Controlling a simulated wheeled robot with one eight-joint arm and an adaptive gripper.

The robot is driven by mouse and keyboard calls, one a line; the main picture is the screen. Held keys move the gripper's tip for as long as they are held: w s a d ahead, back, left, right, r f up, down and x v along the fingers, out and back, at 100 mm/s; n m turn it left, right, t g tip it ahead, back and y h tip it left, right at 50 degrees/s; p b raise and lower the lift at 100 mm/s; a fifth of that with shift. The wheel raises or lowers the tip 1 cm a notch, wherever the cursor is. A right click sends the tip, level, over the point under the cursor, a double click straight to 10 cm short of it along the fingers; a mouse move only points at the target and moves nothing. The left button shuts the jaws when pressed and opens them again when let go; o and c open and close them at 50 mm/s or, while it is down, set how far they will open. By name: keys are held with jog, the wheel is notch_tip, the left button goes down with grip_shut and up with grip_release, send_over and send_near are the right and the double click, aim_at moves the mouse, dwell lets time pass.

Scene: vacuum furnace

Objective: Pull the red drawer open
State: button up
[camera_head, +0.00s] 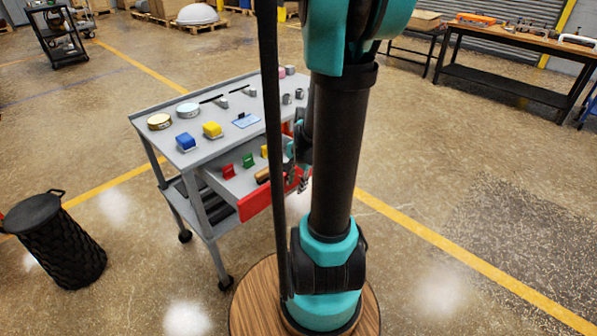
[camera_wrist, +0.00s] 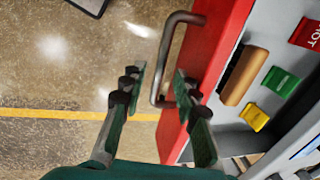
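The red drawer (camera_head: 258,202) of the grey cart stands out from the cart, and its inside with several small items shows in the head view. In the wrist view its red front (camera_wrist: 218,48) runs down the right of centre, with a grey bar handle (camera_wrist: 165,52). My gripper (camera_wrist: 158,82) is open, with one finger on each side of the handle's lower end. A gap shows between fingers and bar, and I cannot tell if either touches. In the head view my gripper (camera_head: 300,172) is at the drawer's right end, partly hidden by my arm.
A black bin (camera_head: 60,245) stands left of the cart. A workbench (camera_head: 510,50) is at back right. Floor right of the cart is clear.

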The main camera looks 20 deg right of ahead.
notch_tip(320, 180, up, 11)
jog(key=s, duration=0.2)
jog(key=shift+d+r, duration=0.15)
jog(key=shift+d, duration=0.3)
jog(key=shift+s, duration=0.1)
dwell(0.3)
